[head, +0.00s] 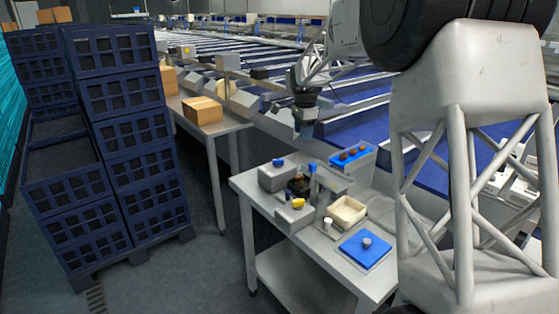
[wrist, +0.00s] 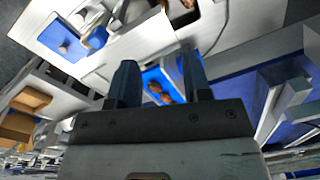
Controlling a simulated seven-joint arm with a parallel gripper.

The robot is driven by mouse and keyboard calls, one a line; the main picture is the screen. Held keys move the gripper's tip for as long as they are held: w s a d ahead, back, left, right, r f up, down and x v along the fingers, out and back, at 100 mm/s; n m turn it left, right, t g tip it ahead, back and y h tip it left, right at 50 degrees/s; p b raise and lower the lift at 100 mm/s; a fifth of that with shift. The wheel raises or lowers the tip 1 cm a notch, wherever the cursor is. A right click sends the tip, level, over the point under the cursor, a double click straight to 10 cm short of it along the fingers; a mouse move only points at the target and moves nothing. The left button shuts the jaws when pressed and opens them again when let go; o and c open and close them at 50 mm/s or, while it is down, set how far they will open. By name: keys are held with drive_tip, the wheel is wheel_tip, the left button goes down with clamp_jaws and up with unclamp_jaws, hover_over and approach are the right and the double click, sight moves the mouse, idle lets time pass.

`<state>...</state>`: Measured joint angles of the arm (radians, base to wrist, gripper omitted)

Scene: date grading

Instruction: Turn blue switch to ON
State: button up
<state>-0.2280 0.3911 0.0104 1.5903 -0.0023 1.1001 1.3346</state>
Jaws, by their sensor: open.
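A grey box (head: 272,180) with a blue knob (head: 278,162) on top stands at the back left of the small metal table in the head view. I cannot pick out the blue knob in the wrist view.
The table (head: 240,182) also bears a yellow knob (head: 298,202), a cream bin (head: 364,212), a blue pad (head: 357,253) with a grey knob, and a blue tray (head: 338,163) with brown dates. Stacked crates (head: 135,135) stand left. Conveyor lanes run behind.

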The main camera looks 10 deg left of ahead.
sight(279, 160)
drive_tip(key=w+a+f+m, duration=0.1)
drive_tip(key=w+a+f, duration=0.2)
drive_tip(key=w, duration=0.1)
drive_tip(key=w+a+f+m, duration=0.1)
drive_tip(key=w+a+f, duration=0.2)
drive_tip(key=w+f, duration=0.1)
drive_tip(key=w+a+f+m, duration=0.1)
drive_tip(key=w+a+f, duration=0.2)
drive_tip(key=shift+w+a+f+g, duration=0.3)
drive_tip(key=shift+w+f, duration=0.05)
drive_tip(key=shift+w, duration=0.05)
drive_tip(key=shift+f, duration=0.1)
drive_tip(key=shift+f, duration=3.8)
clamp_jaws()
